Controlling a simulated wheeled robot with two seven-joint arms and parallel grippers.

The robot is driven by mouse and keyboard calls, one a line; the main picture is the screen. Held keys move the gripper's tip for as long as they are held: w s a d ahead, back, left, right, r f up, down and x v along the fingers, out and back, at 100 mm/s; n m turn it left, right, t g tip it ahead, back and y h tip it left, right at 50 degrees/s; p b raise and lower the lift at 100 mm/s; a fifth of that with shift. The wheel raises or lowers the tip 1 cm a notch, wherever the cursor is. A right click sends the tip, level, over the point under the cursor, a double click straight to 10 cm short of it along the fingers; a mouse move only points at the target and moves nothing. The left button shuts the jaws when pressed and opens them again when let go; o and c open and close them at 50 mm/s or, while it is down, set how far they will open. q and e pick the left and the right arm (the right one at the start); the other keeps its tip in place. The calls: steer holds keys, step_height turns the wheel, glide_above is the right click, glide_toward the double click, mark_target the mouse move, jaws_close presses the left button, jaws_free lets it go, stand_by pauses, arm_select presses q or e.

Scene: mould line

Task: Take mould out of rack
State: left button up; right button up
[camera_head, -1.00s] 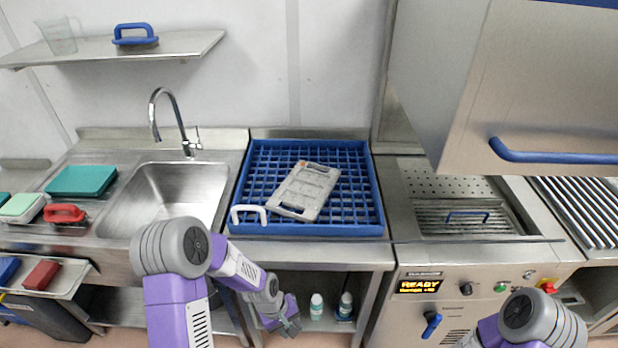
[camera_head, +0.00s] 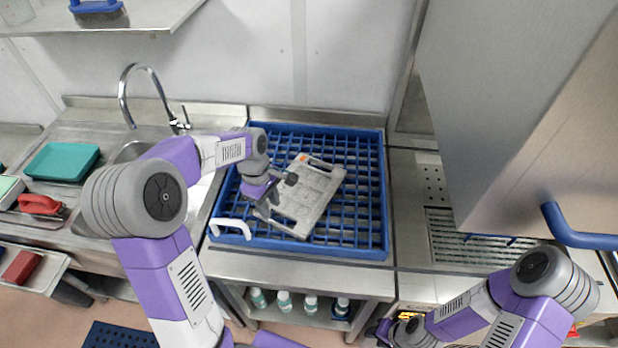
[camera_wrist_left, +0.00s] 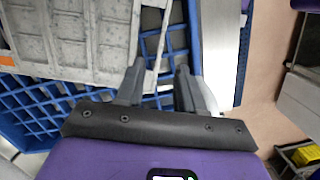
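The mould (camera_head: 312,197) is a grey flat plate with a slotted grip at each end. It lies at a slant on the blue rack (camera_head: 330,249); it also shows in the left wrist view (camera_wrist_left: 80,35). My left gripper (camera_head: 276,196) is over the mould's near left end. In the left wrist view its fingers (camera_wrist_left: 157,82) are apart, close to the slotted end bar of the mould. I cannot tell whether they touch it. My right gripper (camera_head: 400,331) is low at the front, away from the rack, its fingers unclear.
A white handle (camera_head: 230,227) sits at the rack's front left corner. A steel hood with a blue handle (camera_head: 575,228) hangs over the machine at right. Bottles (camera_head: 284,301) stand on the shelf below.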

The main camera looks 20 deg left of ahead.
mark_target(278, 223)
arm_select(q)
steer(key=f, duration=0.2)
steer(key=d+f, duration=0.1)
steer(key=f, duration=0.1)
steer(key=d+f+b, duration=0.1)
steer(key=f, duration=0.2)
steer(key=shift+s, duration=0.2)
steer(key=shift+r, duration=0.1)
steer(key=shift+c, duration=0.3)
jaws_close()
steer(key=shift+w, duration=0.1)
